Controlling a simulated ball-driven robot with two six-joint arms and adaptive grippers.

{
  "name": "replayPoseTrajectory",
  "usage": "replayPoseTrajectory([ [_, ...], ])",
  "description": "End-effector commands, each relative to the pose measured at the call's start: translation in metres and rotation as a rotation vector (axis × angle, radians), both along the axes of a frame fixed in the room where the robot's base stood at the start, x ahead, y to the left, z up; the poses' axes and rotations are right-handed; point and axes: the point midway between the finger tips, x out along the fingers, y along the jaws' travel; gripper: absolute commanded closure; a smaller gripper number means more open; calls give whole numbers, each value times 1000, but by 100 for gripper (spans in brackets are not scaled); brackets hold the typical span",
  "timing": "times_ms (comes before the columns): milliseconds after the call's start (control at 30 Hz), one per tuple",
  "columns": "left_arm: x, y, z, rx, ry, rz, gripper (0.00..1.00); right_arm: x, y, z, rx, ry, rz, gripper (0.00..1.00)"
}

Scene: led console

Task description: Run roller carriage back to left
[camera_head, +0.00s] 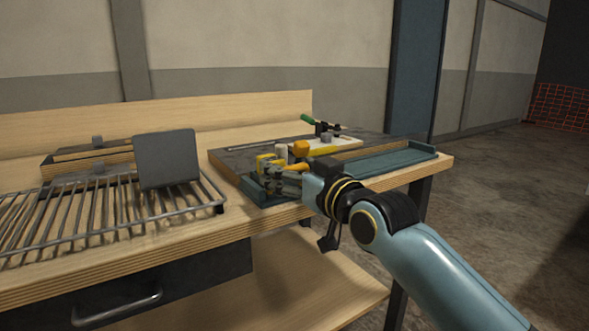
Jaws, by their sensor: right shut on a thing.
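The roller carriage (292,165), with yellow-orange parts, sits at the left end of the dark board fixture (240,160) on the bench. My right arm reaches in from the lower right, and my right gripper (272,177) is shut on the carriage at this left end. The gripper hides much of the carriage, so the exact grip point is unclear. A pale cylinder (281,151) stands just behind it. A cream plate (330,146) with an orange knob (301,148) lies farther back on the fixture. My left gripper is not in view.
A blue-grey tray (400,158) runs along the fixture's right side. A green-handled clamp (310,119) stands at the back. A wire rack (85,210) and an upright grey plate (167,158) take up the bench's left side. The bench's front edge lies beneath my arm.

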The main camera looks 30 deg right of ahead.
Motion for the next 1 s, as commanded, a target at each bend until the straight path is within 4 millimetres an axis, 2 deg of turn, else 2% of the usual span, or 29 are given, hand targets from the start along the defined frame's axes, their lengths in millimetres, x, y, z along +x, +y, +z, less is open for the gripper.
replayPoseTrajectory([
  [167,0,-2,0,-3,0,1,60,-1,1,-2,6,4,1,81],
  [200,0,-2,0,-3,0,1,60,-1,1,-2,6,4,1,20],
  [267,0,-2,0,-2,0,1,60,-1,1,-3,7,5,1,13],
  [533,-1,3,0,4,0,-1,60,-1,0,-1,4,2,1,11],
  [667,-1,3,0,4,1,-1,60,-10,-1,-2,3,4,0,11],
  [767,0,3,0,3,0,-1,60,-27,-2,-2,2,4,1,11],
  [1000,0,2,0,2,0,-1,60,-81,-5,-3,-1,7,2,11],
])
